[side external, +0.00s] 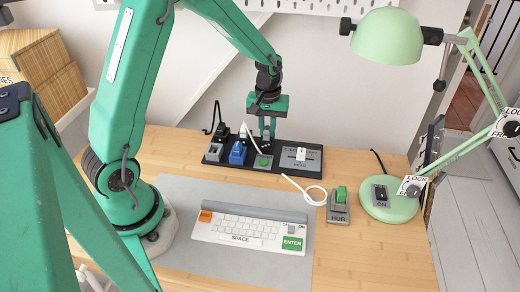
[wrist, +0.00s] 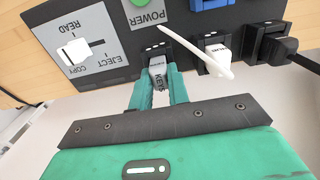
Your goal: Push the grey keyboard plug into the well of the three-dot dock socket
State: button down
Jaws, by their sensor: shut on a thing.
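My gripper (side external: 267,128) is over the back of the black dock (side external: 312,168). In the wrist view its green fingers (wrist: 157,92) are shut on the grey keyboard plug (wrist: 157,72), which has dark lettering. In the side view the fingers mostly hide the plug.
Beside it, a white plug (wrist: 217,62) with a white cable and a black plug (wrist: 282,46) stand at neighbouring sockets. A blue block (side external: 238,153) is left on the dock. The keyboard (side external: 240,232), hub (side external: 338,210) and green lamp (side external: 388,205) stand in front and right.

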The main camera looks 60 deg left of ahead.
aim_at(267, 128)
jog(key=shift+f, duration=0.25)
jog(key=c, duration=1.3)
grip_release()
jog(key=shift+o, duration=0.2)
jog(key=shift+r, duration=0.15)
jog(key=shift+r, duration=3.8)
